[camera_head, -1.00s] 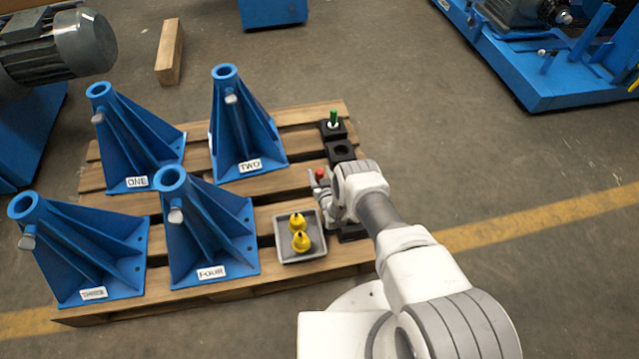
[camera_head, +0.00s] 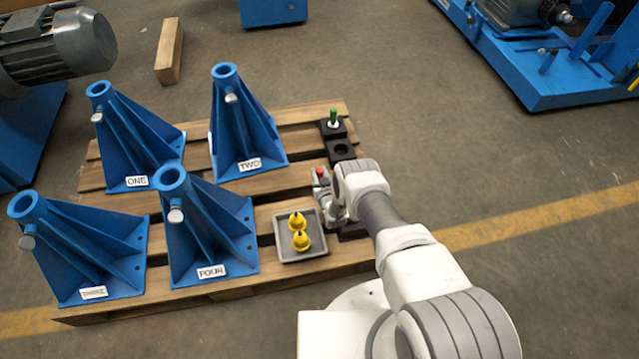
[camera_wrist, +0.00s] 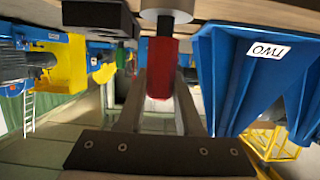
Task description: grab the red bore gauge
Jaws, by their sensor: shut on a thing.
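The red bore gauge (camera_head: 319,173) shows as a small red top beside my wrist in the head view. In the wrist view the red gauge (camera_wrist: 161,68) is between the two fingers of my gripper (camera_wrist: 160,95), which is shut on it. A pale round collar (camera_wrist: 167,12) of the gauge shows beyond the red part. My wrist hides the lower part of the gauge in the head view, so I cannot tell whether it is still seated in its black holder.
Blue stands ONE (camera_head: 130,140), TWO (camera_head: 240,125), THREE (camera_head: 85,250) and FOUR (camera_head: 205,230) stand on the wooden pallet (camera_head: 300,118). A grey tray (camera_head: 290,258) with yellow plugs sits left of my wrist. A green gauge (camera_head: 333,118) stands in a black holder behind an empty one (camera_head: 341,150).

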